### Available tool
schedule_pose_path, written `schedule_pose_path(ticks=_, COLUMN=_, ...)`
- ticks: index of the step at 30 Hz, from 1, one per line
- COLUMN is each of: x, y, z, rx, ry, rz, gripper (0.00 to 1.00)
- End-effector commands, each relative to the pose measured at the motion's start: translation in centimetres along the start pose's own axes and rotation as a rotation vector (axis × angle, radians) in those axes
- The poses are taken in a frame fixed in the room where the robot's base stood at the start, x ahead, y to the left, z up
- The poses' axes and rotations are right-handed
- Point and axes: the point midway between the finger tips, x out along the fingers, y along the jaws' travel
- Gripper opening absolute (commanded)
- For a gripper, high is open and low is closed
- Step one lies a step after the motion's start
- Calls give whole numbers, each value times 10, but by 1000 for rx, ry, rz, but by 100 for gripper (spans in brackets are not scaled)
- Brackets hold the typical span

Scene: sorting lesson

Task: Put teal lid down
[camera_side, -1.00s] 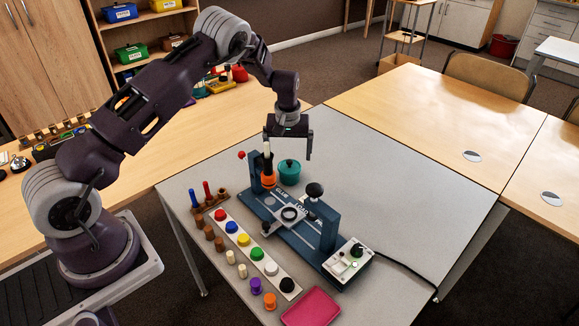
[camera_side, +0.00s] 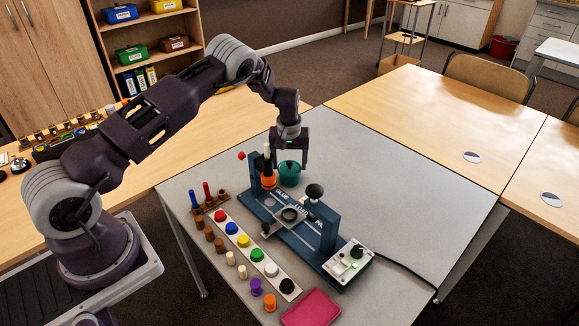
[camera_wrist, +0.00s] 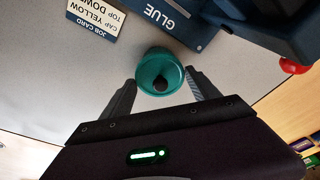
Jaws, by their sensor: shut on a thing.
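The teal lid (camera_side: 289,166), with a dark knob, sits at the top of a teal pot (camera_side: 289,180) on the grey table, behind the blue fixture. The lid also shows in the wrist view (camera_wrist: 149,70), between my two fingers. My gripper (camera_side: 290,164) points down over the pot, shut on the lid with a finger at either side. I cannot tell whether the lid touches the pot's rim. The fixture hides part of the pot in the side view.
The blue fixture (camera_side: 328,233), with an orange part (camera_side: 268,181) at its far end, stands close to the pot. A strip of coloured caps (camera_side: 256,254) and a pink tray (camera_side: 311,308) lie nearer. The table right of the pot is clear.

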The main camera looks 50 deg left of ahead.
Motion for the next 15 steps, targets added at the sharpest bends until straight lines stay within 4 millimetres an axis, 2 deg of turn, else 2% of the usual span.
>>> schedule_pose_path(ticks=4, x=-10, y=0, z=-2, rx=0, ry=2, rz=1, gripper=33)
schedule_pose_path(ticks=12, x=-76, y=1, z=-12, rx=-1, ry=3, rz=3, gripper=33)
schedule_pose_path(ticks=15, x=-92, y=2, z=-13, rx=4, ry=1, rz=1, gripper=33)
